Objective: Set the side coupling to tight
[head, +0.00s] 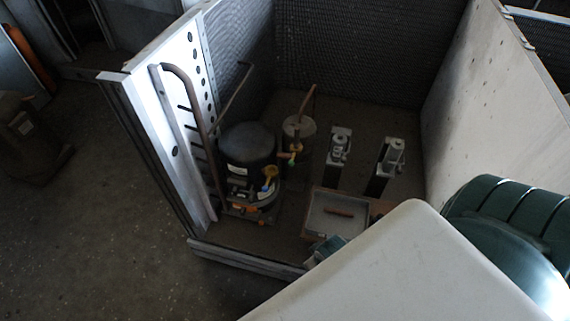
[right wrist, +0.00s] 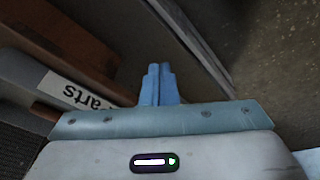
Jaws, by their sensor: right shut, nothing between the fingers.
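The open housing holds a dark rounded compressor (head: 248,145) with pipes. Two metal fittings on dark mounts, a left one (head: 338,145) and a right one (head: 392,155), stand on the floor to the right. I cannot tell which is the side coupling or how it is set. My right gripper (right wrist: 159,84) is shut and empty, beside the parts tray. My left gripper is out of view.
A shallow tray (head: 318,219) with a reddish-brown bar (head: 339,212) lies at the housing's front; its "parts" label (right wrist: 75,92) shows in the right wrist view. A white panel (head: 185,80) bounds the left, another (head: 490,85) the right. The front edge is low.

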